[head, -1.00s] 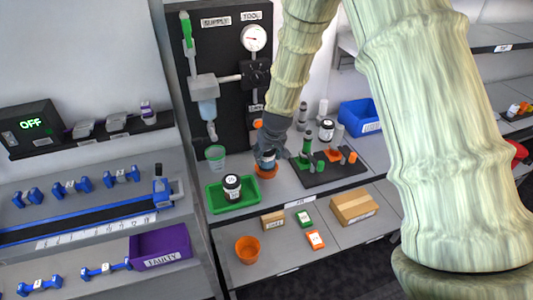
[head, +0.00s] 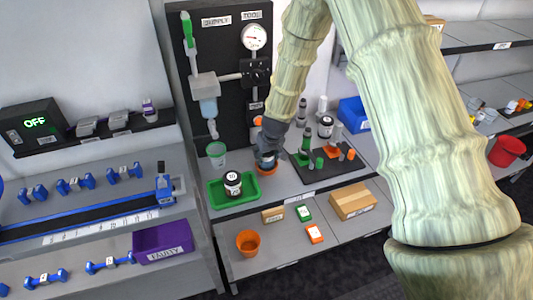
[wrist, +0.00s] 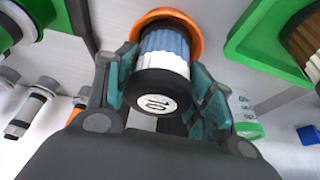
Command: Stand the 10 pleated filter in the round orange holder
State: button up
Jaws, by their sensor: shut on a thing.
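The 10 pleated filter (wrist: 162,72) has blue and white pleats and a black end cap marked 10. My gripper (wrist: 160,90) is shut on it, with teal finger pads on both sides. The round orange holder (wrist: 192,28) shows around the filter's far end in the wrist view. The filter looks lined up with the holder; how deep it sits is hidden. In the head view, my gripper (head: 266,158) points down right over the orange holder (head: 266,170) on the grey shelf, and hides most of the filter.
A dark mat (head: 328,174) with green and orange parts lies to the right.

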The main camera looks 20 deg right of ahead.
jog(key=shift+f, duration=0.3)
jog(key=o, duration=1.2)
jog(key=shift+c, duration=0.2)
jog(key=shift+r, duration=0.45)
jog(key=b+v, duration=0.3)
jog(key=v, duration=0.8)
jog(key=shift+s+r, duration=0.2)
jog(key=shift+r, duration=0.15)
